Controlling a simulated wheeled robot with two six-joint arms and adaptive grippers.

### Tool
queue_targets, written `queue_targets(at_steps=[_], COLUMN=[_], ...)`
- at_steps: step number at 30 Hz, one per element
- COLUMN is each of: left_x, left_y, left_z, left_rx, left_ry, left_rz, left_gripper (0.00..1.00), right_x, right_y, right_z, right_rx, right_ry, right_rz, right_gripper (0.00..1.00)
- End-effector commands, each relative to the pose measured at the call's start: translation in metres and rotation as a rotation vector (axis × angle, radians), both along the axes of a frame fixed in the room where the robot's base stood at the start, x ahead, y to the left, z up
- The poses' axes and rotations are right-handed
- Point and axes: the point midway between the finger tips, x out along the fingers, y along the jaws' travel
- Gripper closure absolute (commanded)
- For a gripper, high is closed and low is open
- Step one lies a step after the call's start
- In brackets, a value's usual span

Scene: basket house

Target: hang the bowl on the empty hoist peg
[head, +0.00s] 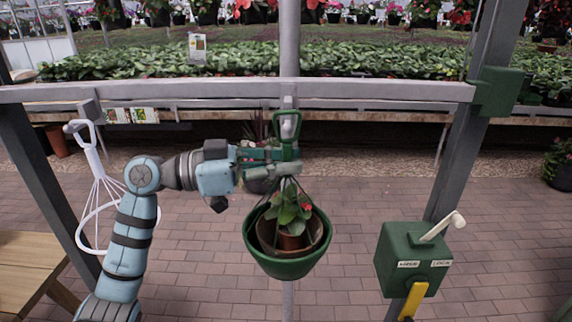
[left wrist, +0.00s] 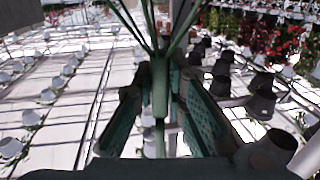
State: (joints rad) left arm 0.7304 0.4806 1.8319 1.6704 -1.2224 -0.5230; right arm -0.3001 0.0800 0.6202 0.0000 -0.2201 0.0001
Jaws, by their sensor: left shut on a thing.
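The green bowl (head: 259,262) hangs upright in the head view, with a brown pot and a red-flowered plant inside. Its cords gather into a green handle with a loop (head: 276,122) on top. My left gripper (head: 284,160) is shut on the handle's stem just below the loop. In the left wrist view the stem (left wrist: 160,88) lies between both fingers, with cords spreading from it. A grey peg (head: 289,102) on the middle post lines up with the loop. I cannot tell whether the loop rests on it. My right gripper is not in view.
A white hanger with a ring (head: 85,228) hangs from another peg (head: 88,108) at left. A green box (head: 405,262) with a pale lever and yellow handle stands at right. A grey beam (head: 200,91) crosses behind. A wooden table (head: 30,262) is at lower left.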

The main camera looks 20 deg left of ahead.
Motion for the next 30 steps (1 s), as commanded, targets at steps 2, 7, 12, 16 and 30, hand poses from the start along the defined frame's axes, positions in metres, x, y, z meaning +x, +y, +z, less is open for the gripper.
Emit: queue_targets(at_steps=[2, 7, 12, 16, 30], left_x=[0.003, 0.013, 0.013, 0.014, 0.015], left_y=[0.001, 0.003, 0.003, 0.003, 0.004], left_z=[0.001, 0.0, 0.0, 0.0, -0.005], left_rx=[-0.001, -0.003, -0.001, -0.001, -0.001], left_ry=[-0.002, -0.001, -0.002, -0.002, -0.002], left_rz=[0.0, 0.0, 0.0, 0.0, 0.0], left_gripper=[1.0, 1.0, 1.0, 1.0, 1.0], right_x=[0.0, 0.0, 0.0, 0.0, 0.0], right_y=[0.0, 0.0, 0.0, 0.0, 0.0], right_z=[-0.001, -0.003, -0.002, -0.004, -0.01], right_rx=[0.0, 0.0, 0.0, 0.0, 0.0], right_ry=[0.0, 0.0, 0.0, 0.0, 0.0], right_rz=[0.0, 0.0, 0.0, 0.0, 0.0], right_gripper=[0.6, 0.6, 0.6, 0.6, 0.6])
